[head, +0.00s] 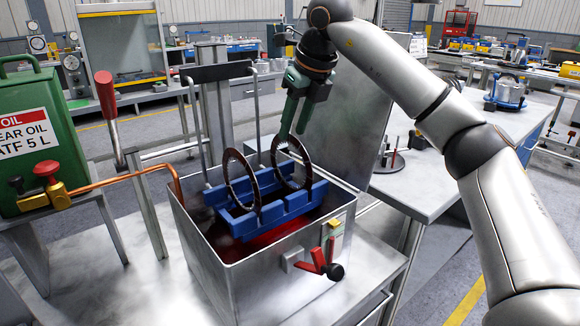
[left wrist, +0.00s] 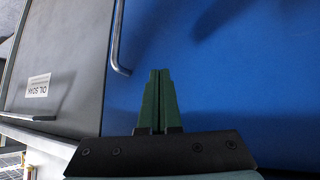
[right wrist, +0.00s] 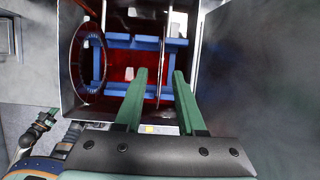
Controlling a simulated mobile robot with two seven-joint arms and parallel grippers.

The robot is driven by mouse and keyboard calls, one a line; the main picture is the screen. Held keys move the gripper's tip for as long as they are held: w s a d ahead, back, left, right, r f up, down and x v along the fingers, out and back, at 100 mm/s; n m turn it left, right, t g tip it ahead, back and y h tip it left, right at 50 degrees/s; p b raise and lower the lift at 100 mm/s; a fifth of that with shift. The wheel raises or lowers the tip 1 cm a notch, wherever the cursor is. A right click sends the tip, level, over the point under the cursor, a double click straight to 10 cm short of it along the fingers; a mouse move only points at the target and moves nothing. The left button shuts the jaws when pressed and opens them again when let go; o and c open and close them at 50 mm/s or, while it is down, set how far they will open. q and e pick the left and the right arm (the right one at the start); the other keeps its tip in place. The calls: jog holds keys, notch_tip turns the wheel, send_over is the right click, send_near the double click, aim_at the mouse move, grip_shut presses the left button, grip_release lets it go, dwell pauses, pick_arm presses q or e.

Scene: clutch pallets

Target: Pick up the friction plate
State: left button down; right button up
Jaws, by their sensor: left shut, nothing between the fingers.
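Two dark ring-shaped friction plates stand upright in a blue rack (head: 296,201), the left plate (head: 256,192) and the right plate (head: 308,168). The rack sits in the mouth of a grey metal tank (head: 262,283) with red liquid below. My right gripper (head: 291,135) points down at the top rim of the right plate. In the right wrist view its fingers (right wrist: 161,72) are apart, and the right plate (right wrist: 164,45) shows edge-on in line with the gap. Contact cannot be told. My left gripper (left wrist: 160,72) is shut and empty, away from the plates, over a blue surface.
A lift handle (head: 216,72) rises from the rack. A red-handled valve (head: 322,262) is on the tank's front. A green oil can (head: 38,135) and copper pipe (head: 130,178) stand left. A metal table (head: 420,188) lies right, beyond the tank.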

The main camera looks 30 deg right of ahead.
aim_at(290, 142)
jog(key=x, duration=0.7)
jog(key=shift+d+f+b, duration=0.1)
jog(key=shift+f+b, duration=0.2)
jog(key=shift+f, duration=0.05)
jog(key=shift+c, duration=0.3)
grip_shut()
dwell(0.8)
